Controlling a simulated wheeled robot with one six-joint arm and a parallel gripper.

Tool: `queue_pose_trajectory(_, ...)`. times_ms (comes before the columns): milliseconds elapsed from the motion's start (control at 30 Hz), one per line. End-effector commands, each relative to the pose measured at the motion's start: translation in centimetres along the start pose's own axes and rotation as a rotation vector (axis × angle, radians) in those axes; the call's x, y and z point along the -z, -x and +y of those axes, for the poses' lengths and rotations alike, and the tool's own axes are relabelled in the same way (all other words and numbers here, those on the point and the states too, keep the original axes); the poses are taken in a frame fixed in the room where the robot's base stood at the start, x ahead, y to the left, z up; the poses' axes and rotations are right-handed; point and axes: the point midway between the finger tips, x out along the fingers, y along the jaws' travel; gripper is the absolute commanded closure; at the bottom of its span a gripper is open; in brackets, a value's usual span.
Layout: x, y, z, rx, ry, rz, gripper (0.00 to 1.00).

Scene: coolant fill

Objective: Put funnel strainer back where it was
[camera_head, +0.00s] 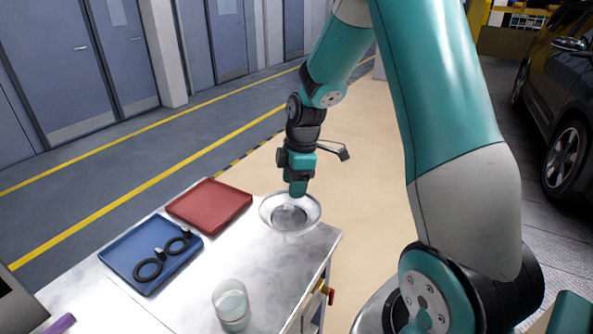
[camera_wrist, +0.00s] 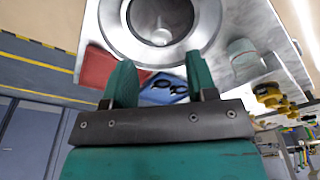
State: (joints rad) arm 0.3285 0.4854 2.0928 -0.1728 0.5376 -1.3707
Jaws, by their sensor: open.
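The funnel strainer (camera_head: 276,222) is a round, wide-rimmed metallic bowl with a grey middle. It appears to sit on the back right corner of the white marbled table (camera_head: 255,262). In the wrist view the funnel strainer (camera_wrist: 113,22) fills the top middle, just beyond my fingertips, with a small pale opening at its centre. My gripper (camera_head: 298,192) points down at the far rim of the strainer. In the wrist view my gripper (camera_wrist: 162,72) has its two green fingers apart with nothing between them. Whether a finger touches the rim cannot be told.
A red tray (camera_head: 210,204) and a blue tray (camera_head: 125,262) with two dark ring-shaped parts (camera_head: 163,258) lie left of the strainer. A clear cup (camera_head: 231,308) stands near the front. A purple object (camera_head: 60,324) is at lower left. A car (camera_head: 560,110) stands at right.

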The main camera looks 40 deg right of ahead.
Motion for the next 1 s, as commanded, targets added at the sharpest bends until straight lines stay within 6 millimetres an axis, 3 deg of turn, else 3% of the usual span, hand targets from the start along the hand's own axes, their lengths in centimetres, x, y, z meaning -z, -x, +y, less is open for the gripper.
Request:
queue_pose_trajectory(100, 0.0, 2.3, 0.1, -0.005, 0.001, 0.001, 0.48)
queue_pose_trajectory(300, 0.1, 4.7, 0.0, -0.001, -0.001, 0.002, 0.48)
queue_pose_trajectory(367, 0.8, 5.3, -0.5, -0.001, -0.008, 0.006, 0.48)
queue_pose_trajectory(433, 2.8, 6.2, -2.1, 0.000, -0.035, 0.021, 0.48)
queue_pose_trajectory(567, 8.7, 8.5, -8.7, 0.020, -0.147, 0.073, 0.48)
queue_pose_trajectory(700, 13.1, 10.4, -18.2, 0.084, -0.305, 0.122, 0.48)
queue_pose_trajectory(833, 14.2, 11.2, -25.2, 0.150, -0.427, 0.138, 0.48)
queue_pose_trajectory(900, 14.2, 11.4, -27.6, 0.175, -0.473, 0.139, 0.48)
queue_pose_trajectory(1000, 14.1, 11.5, -29.4, 0.196, -0.511, 0.138, 0.48)
